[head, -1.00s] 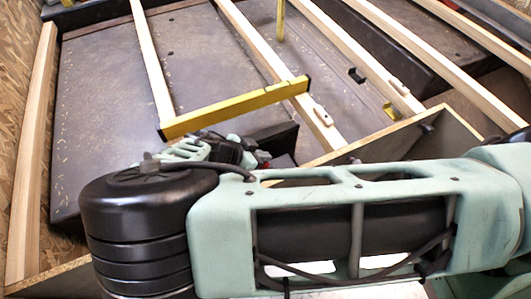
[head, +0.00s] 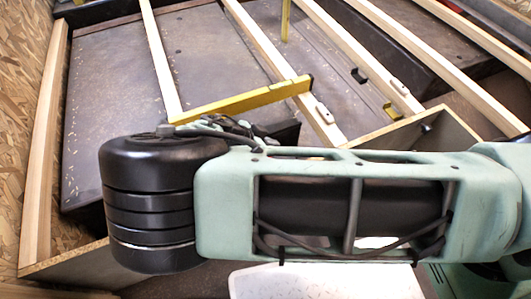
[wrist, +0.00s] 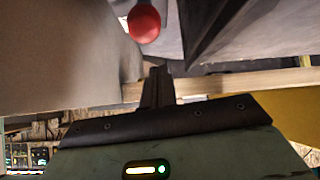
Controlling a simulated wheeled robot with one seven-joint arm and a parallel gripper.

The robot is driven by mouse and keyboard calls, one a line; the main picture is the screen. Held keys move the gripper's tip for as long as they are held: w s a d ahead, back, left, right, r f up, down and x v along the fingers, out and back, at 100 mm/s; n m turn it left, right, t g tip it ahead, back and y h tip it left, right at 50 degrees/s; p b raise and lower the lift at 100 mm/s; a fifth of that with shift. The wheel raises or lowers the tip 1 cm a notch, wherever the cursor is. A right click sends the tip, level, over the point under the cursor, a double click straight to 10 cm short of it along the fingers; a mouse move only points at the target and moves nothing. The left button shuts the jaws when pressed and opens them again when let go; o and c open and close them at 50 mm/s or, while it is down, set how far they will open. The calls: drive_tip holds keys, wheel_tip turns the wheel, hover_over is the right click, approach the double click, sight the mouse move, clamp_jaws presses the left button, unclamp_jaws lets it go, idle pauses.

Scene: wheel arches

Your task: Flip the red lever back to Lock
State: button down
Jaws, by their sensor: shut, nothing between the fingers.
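The red lever shows its round red knob (wrist: 144,22) at the top of the wrist view, on a short stem that runs out of the frame. My gripper (wrist: 157,74) is shut and empty, its fingers pointing up the picture below and slightly right of the knob, with a gap between them. I cannot tell the depth of that gap. In the head view my arm hides the lever and the fingers. No Lock marking is readable, so I cannot tell the lever's position.
A yellow spirit level (head: 243,101) lies across the wooden slats (head: 264,57), close behind my wrist. A dark wheel arch (head: 120,90) fills the left. A plywood panel (head: 440,125) stands at right. A white surface (head: 325,283) lies below my arm.

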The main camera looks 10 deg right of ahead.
drive_tip(key=a+f+p+v, duration=0.1)
drive_tip(key=v, duration=0.8)
drive_tip(key=shift+r+p, duration=0.15)
drive_tip(key=shift+p, duration=0.15)
drive_tip(key=shift+s+a, duration=0.1)
drive_tip(key=shift+a, duration=0.05)
drive_tip(key=s+d+r+n+g+y, duration=0.1)
drive_tip(key=s+d+r+n+y, duration=0.2)
drive_tip(key=s+r+n, duration=0.5)
drive_tip(key=s+d+r+n+y, duration=0.4)
drive_tip(key=r+n, duration=0.2)
drive_tip(key=r, duration=0.4)
drive_tip(key=s+d+r+n+g+y, duration=0.1)
drive_tip(key=s+d+r+n+y, duration=0.2)
drive_tip(key=s+r+n, duration=0.5)
wheel_tip(320, 180, up, 30)
drive_tip(key=w+p, duration=0.1)
drive_tip(key=p, duration=2.7)
drive_tip(key=shift+w+f+m+p, duration=0.2)
drive_tip(key=shift+w+m+p, duration=0.05)
drive_tip(key=shift+m+p, duration=0.05)
